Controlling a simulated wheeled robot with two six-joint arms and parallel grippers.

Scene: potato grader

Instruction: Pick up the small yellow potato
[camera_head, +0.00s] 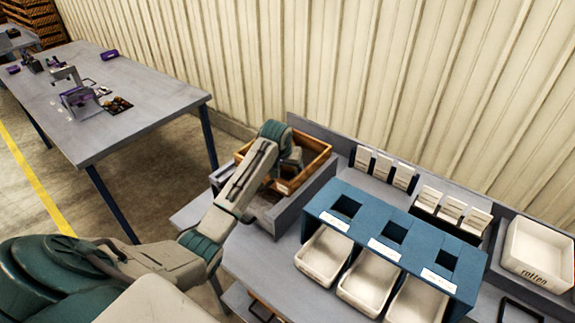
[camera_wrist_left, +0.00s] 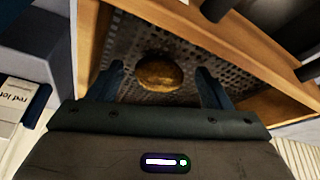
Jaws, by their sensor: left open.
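In the left wrist view, a small yellow-brown potato (camera_wrist_left: 159,73) lies on a dark perforated surface inside a wooden-sided box (camera_wrist_left: 205,25). My left gripper (camera_wrist_left: 160,82) is open. Its two fingers stand to the left and right of the potato, and I cannot tell how far above it they are. In the head view, my left arm reaches over the wooden box (camera_head: 317,170) on the bench. The left gripper is mostly hidden behind the arm there, and the potato is not visible. My right gripper is not in view.
A blue sorting stand (camera_head: 375,217) with three square holes stands right of the box, with white bins (camera_head: 325,255) in front. A white bin marked "rotten" (camera_head: 545,275) is at far right. White card holders (camera_head: 383,168) line the back. Another table (camera_head: 150,85) stands at left.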

